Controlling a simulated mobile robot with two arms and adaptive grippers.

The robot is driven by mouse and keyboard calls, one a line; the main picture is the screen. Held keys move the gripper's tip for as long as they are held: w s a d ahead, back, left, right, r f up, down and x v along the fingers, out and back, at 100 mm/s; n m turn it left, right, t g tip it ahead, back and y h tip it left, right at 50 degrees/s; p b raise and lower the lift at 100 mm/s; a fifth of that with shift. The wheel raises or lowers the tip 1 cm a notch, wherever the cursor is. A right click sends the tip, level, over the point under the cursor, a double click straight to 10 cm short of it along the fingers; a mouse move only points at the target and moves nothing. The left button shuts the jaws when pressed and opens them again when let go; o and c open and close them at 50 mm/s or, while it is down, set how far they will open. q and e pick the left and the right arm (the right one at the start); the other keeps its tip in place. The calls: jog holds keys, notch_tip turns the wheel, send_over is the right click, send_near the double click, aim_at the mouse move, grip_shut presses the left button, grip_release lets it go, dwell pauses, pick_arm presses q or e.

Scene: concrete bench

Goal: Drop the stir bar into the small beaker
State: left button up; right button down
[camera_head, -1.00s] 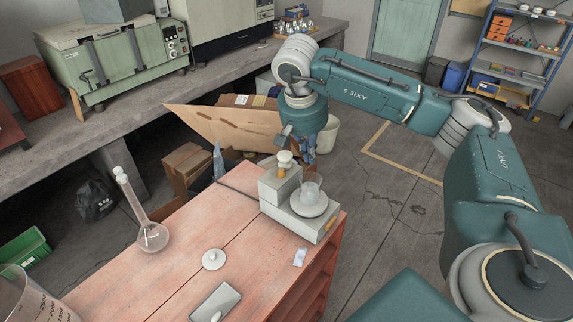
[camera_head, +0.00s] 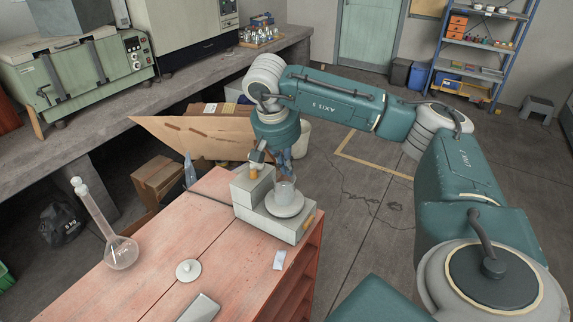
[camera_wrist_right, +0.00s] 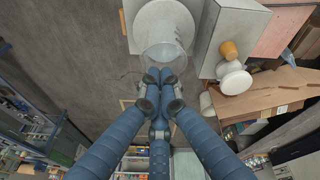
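The small clear beaker (camera_head: 284,189) stands on the round white plate (camera_head: 284,204) of a grey bench device (camera_head: 254,216). My right gripper (camera_head: 284,174) points down just above the beaker, partly overlapping it. In the right wrist view, its blue fingers (camera_wrist_right: 159,76) meet at the tips beside the beaker's rim (camera_wrist_right: 165,52). The gripper looks shut; I cannot see whether anything is between the tips. I cannot make out the stir bar. My left gripper is out of view.
A white-and-orange knobbed piece (camera_wrist_right: 232,78) stands close to the gripper. Open floor lies right of the bench.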

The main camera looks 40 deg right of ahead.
jog(key=c, duration=1.9)
grip_release()
jog(key=shift+c, duration=0.2)
jog(key=v, duration=1.2)
jog(key=shift+s+a, duration=0.1)
